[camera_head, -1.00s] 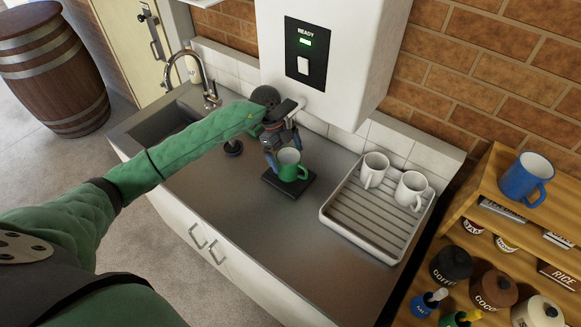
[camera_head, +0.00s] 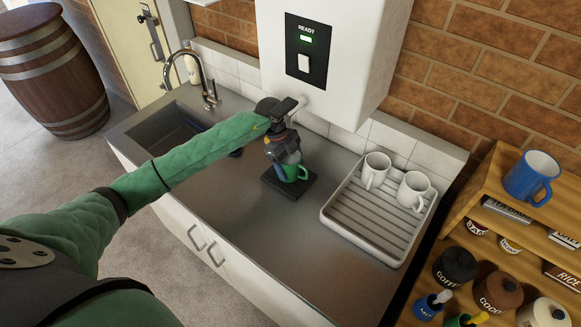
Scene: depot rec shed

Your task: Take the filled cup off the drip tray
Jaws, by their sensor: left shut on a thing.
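The green cup (camera_head: 298,173) stands upright over the black drip tray (camera_head: 291,192) below the white wall dispenser. It appears to rest on the tray; I see no clear gap under it. My left gripper (camera_head: 286,165) comes down from above and is shut on the cup, at its left and near side. The gripper covers much of the cup's rim and mouth, so its contents are hidden. The cup's handle shows on the right. My right gripper is not in view.
The dispenser (camera_head: 340,50) hangs close above and behind, with a lit green READY light. A white rack (camera_head: 372,222) with two white mugs stands right of the drip tray. The sink (camera_head: 170,128) is to the left. The counter in front (camera_head: 240,215) is clear.

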